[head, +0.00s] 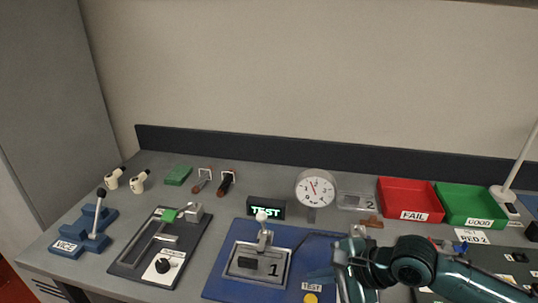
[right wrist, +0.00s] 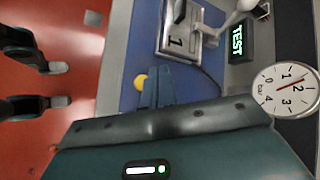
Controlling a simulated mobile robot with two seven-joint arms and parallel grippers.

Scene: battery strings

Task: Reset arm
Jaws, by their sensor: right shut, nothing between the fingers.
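My right arm (head: 410,262) comes in from the right over the front of the bench. Its gripper (head: 318,275) is shut and empty above the blue test mat (head: 222,284), beside the yellow button (head: 310,298). In the right wrist view the gripper (right wrist: 155,84) also shows over the mat, close to the yellow button. The grey test fixture (head: 238,277) marked 1 holds a dark block and has a white-knobbed lever (head: 262,216). My left gripper is not in the head view.
A lit TEST display (head: 266,208) and a round gauge (head: 315,187) stand behind the mat. Red FAIL (head: 409,200) and green GOOD (head: 471,204) trays are at the back right. A blue vice (head: 92,242) and a slotted dark plate (head: 134,270) are at left.

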